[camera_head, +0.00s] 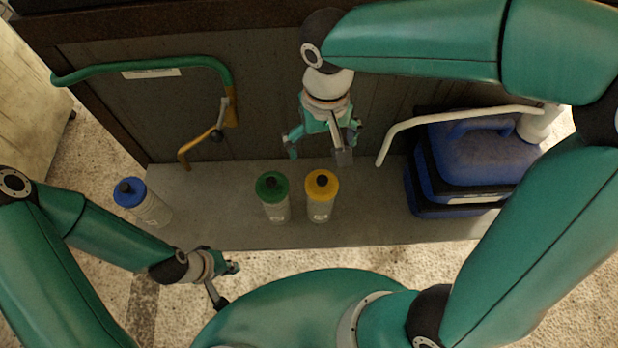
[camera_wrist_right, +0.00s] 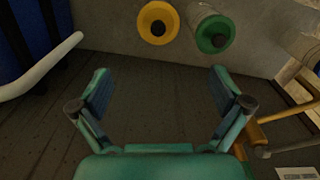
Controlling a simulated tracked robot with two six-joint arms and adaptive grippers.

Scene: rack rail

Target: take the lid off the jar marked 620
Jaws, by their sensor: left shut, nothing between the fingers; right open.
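Three pale jars stand on a grey ledge: one with a blue lid (camera_head: 130,191) at the left, one with a green lid (camera_head: 272,185) in the middle and one with a yellow lid (camera_head: 321,184) just right of it. Their markings are too small to read surely. My right gripper (camera_head: 322,148) is open and empty, behind and above the green-lidded and yellow-lidded jars. In the right wrist view, the yellow lid (camera_wrist_right: 158,23) and green lid (camera_wrist_right: 213,35) lie beyond the open fingers (camera_wrist_right: 160,80). My left gripper (camera_head: 231,268) is shut and empty, in front of the ledge.
A blue case (camera_head: 475,160) stands at the right of the ledge (camera_head: 235,232), near a white bent rail (camera_head: 455,114). A green and yellow bent rail (camera_head: 150,67) is at the left against the dark panel (camera_head: 120,115). The ledge is bare between the blue-lidded and green-lidded jars.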

